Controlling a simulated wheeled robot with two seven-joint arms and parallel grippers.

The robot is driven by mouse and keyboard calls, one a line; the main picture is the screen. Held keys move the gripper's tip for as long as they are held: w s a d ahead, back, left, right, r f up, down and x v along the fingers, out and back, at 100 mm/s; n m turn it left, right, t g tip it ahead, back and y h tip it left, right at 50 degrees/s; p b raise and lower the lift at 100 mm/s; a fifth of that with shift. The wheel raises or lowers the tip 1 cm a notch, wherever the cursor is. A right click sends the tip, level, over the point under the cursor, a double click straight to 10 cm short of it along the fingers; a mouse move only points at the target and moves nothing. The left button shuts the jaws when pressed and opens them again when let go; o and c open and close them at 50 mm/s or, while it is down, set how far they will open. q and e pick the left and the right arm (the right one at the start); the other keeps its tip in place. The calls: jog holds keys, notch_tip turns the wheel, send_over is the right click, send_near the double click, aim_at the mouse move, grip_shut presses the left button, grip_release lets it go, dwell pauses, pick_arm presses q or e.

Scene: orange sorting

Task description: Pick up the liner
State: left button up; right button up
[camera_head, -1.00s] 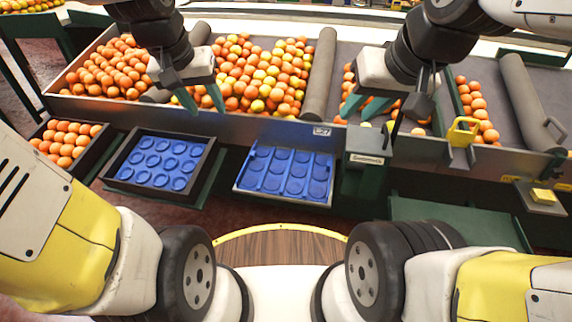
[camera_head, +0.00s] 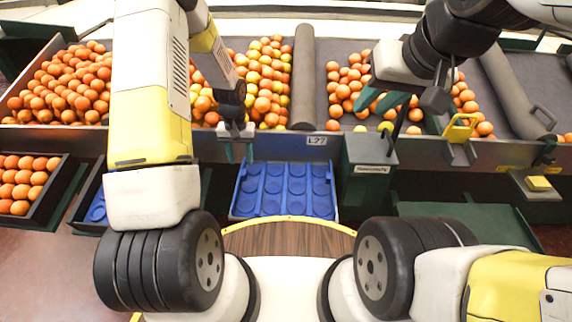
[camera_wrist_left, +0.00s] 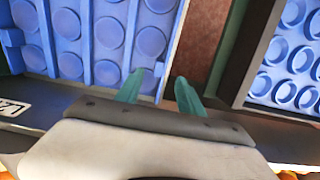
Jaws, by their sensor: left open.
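A blue liner (camera_head: 285,190) with rows of round cups lies below the conveyor's front wall, near the middle of the head view. It also shows in the left wrist view (camera_wrist_left: 105,40). A second blue liner (camera_wrist_left: 290,55) sits in a dark crate at the right of that view; my left arm mostly hides it in the head view (camera_head: 97,208). My left gripper (camera_head: 239,153) is open and empty at the first liner's back left corner. Its fingertips (camera_wrist_left: 158,90) appear on either side of that liner's side edge; contact cannot be told. My right gripper (camera_head: 378,102) is open over the conveyor.
Oranges (camera_head: 70,85) fill the conveyor lanes behind a metal front wall (camera_head: 310,153). A black crate of oranges (camera_head: 62,185) stands at the left. A grey post (camera_head: 368,180) rises right of the middle liner. A roller (camera_head: 304,75) divides the lanes.

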aim_at(243, 172)
pick_arm(q)
notch_tip(243, 172, down, 6)
jog(key=shift+w+f, duration=0.1)
jog(key=shift+f, duration=0.05)
jog(key=shift+c, duration=0.4)
grip_shut()
